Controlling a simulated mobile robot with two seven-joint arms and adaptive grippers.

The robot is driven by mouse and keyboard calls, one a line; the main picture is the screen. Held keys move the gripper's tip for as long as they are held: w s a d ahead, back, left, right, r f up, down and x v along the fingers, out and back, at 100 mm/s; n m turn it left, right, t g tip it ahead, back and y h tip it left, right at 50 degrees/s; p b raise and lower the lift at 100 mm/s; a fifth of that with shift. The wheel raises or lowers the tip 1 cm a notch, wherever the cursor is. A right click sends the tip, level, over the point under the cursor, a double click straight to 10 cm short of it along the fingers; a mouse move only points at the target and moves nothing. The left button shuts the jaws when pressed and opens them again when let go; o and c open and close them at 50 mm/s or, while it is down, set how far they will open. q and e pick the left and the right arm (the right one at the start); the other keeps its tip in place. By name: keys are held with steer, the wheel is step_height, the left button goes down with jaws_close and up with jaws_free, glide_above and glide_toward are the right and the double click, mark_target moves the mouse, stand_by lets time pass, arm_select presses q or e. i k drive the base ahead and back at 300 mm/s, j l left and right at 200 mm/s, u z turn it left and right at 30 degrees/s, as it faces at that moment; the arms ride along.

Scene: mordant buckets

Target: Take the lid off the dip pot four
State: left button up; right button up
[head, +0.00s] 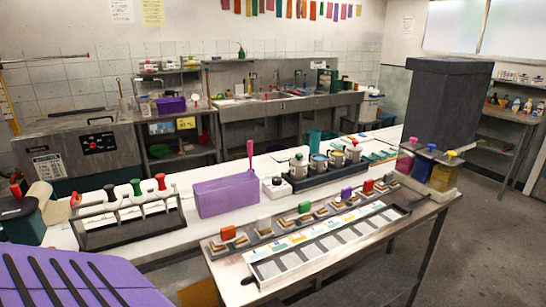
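A row of several small light pots stands in a dark tray (322,181) at the middle of the long white table. The pots include a leftmost one (298,168), a second (318,168), a third (336,160) and a rightmost one (353,153). No number is legible, so I cannot tell which is dip pot four. Neither of my grippers is in view.
A purple bin (226,195) and a rack with coloured-knob handles (128,217) stand left of the pots. A tall dark box (445,105) stands at right. Floor is clear at front right.

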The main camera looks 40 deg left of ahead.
mark_target(299, 162)
steer(key=i+l+u, duration=0.3)
steer(key=u, duration=0.2)
steer(key=i+l+u, duration=0.45)
steer(key=k, duration=0.1)
